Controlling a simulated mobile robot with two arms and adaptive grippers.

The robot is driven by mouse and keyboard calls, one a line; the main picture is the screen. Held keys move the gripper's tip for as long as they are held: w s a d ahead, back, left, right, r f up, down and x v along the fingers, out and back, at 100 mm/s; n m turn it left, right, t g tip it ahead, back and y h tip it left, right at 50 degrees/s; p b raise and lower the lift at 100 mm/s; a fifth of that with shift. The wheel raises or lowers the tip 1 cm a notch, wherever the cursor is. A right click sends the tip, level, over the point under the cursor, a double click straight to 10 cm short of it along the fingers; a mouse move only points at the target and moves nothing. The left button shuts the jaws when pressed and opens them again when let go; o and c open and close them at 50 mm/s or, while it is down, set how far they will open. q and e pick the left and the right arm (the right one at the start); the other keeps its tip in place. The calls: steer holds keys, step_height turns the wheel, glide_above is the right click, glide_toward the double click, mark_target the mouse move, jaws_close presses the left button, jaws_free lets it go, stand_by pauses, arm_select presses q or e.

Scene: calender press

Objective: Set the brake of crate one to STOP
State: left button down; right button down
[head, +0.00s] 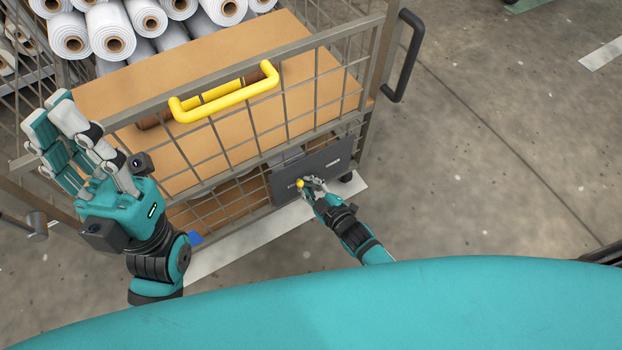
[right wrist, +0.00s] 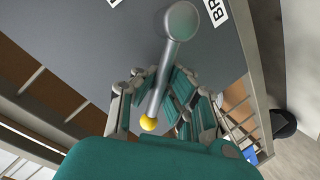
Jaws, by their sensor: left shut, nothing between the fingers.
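The brake lever is a grey arm (right wrist: 162,78) with a yellow knob (right wrist: 148,123) at its end, on a dark panel (head: 335,163) low on the cage crate's front. In the head view the yellow knob (head: 300,183) shows beside my right gripper (head: 311,186). In the right wrist view my right gripper (right wrist: 166,85) is open, its fingers on both sides of the lever; contact is unclear. A white label with "BR" (right wrist: 215,10) is cut off at the top; no STOP mark is readable. My left gripper (head: 62,125) is shut and empty at the crate's left.
The floor (head: 500,150) at the right is clear.

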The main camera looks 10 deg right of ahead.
steer(key=shift+d+n, duration=0.1)
steer(key=shift+n, duration=0.2)
stand_by(0.4)
steer(key=c, duration=1.4)
jaws_free()
steer(key=shift+o, duration=0.2)
steer(key=v, duration=1.2)
